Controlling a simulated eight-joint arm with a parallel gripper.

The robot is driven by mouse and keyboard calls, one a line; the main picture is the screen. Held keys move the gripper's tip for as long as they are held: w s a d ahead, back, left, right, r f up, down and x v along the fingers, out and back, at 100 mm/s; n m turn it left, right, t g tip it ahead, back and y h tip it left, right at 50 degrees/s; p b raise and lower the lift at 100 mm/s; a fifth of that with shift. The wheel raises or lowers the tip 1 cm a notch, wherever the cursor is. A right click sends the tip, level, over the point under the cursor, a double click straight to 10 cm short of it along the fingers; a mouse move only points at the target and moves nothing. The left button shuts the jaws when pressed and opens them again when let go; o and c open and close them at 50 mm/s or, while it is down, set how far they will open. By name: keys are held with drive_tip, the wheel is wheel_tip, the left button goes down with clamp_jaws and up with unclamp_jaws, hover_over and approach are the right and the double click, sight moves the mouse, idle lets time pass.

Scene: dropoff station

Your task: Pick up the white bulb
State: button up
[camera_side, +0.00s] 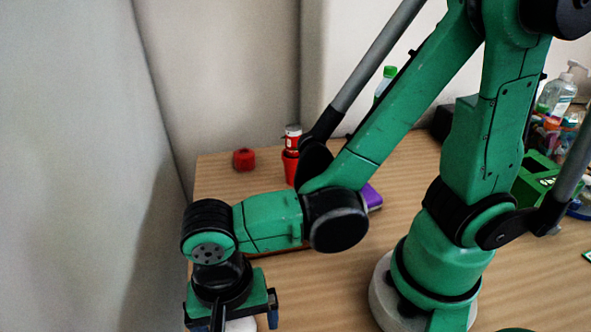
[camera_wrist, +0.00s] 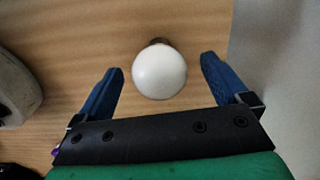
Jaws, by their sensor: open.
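The white bulb (camera_wrist: 159,72) lies on the wooden table in the wrist view, its round end toward my gripper and its darker base pointing away. My gripper (camera_wrist: 160,75) is open, with one blue finger on each side of the bulb and a visible gap on both sides. In the side view my gripper (camera_side: 232,322) points down at the bottom edge of the picture. A small part of the white bulb (camera_side: 240,325) shows there between the fingers; the rest is hidden or cut off.
A red cap-like object (camera_side: 244,159) and a red cup (camera_side: 290,168) with a red-and-white can stand at the table's back. A purple object (camera_side: 373,196) lies behind my arm. Bottles (camera_side: 556,92) and a green box (camera_side: 534,185) crowd the right. A grey wall (camera_side: 80,170) is close on the left.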

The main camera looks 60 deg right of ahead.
drive_tip(key=c, duration=1.1)
drive_tip(key=shift+r, duration=0.1)
